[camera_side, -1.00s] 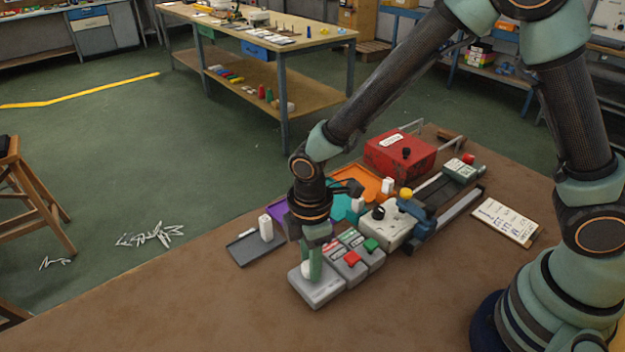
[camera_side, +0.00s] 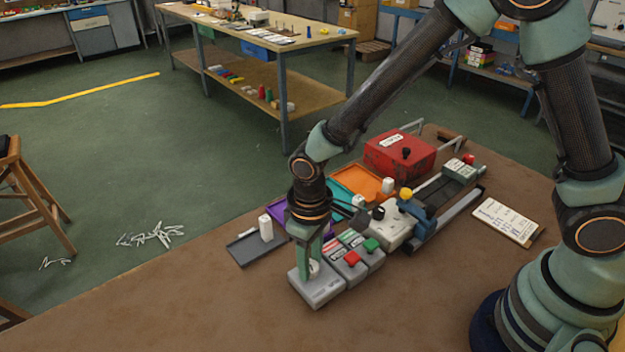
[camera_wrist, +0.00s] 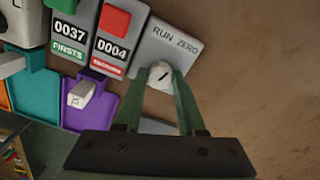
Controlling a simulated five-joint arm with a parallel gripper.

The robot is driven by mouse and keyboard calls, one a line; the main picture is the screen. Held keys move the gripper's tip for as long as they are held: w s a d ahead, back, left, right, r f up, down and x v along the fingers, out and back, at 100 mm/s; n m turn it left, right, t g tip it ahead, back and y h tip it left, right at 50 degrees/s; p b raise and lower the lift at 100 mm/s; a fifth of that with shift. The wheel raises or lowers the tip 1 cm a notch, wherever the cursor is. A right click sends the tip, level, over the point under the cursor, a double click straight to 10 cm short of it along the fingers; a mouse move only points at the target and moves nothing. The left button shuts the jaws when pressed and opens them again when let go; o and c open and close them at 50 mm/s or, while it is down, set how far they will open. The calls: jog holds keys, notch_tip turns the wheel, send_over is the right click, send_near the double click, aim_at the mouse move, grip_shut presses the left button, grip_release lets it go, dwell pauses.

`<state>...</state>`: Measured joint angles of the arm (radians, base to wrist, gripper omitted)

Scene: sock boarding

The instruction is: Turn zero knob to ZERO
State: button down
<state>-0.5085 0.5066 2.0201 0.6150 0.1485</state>
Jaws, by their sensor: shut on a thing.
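The zero knob (camera_wrist: 158,79) is white and round with a short dark mark. It sits on a grey box (camera_wrist: 183,42) printed RUN and ZERO. The mark slants up and to the right in the wrist view, roughly toward the word ZERO; its exact setting I cannot tell. My gripper (camera_wrist: 161,74) is shut on the knob, one green finger on each side. In the side view, the grey box (camera_side: 322,293) stands at the table's front and the knob (camera_side: 315,268) shows between the fingers.
Beside the box are two counters, one with a red button (camera_side: 351,258) reading 0004, one with a green button (camera_side: 371,244) reading 0037. A dark tray (camera_side: 245,252) holds a white piece at left. A red case (camera_side: 385,158) stands behind. The table front is clear.

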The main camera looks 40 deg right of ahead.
jog(key=m, duration=0.5)
jog(key=shift+m, duration=0.3)
dwell(0.4)
jog(key=c, duration=0.5)
grip_release()
notch_tip(320, 180, up, 12)
jog(key=shift+r, duration=0.1)
